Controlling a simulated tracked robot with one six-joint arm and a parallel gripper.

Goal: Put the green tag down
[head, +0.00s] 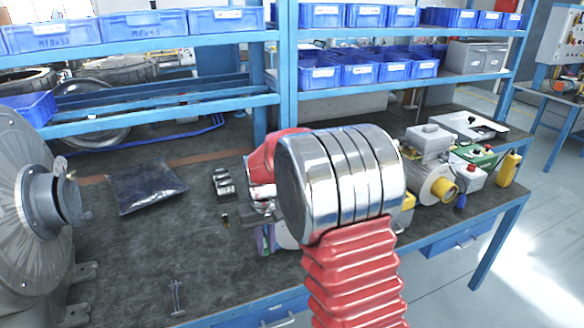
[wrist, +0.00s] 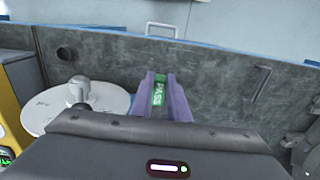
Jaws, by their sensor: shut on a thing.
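The green tag (wrist: 160,90), marked PASS, is between the two purple fingers of my gripper (wrist: 165,82) in the wrist view. The fingers are shut on it, over the dark bench top (wrist: 215,85). I cannot tell from this view whether the tag touches the bench. In the head view my arm hides most of my gripper (head: 264,240).
A grey blower (head: 30,200) stands on the left. A dark bag (head: 147,187), small metal parts (head: 223,184) and a small metal piece (head: 177,297) lie on the bench. A motor (head: 430,182) and boxes crowd the right. Bare bench lies left of my gripper.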

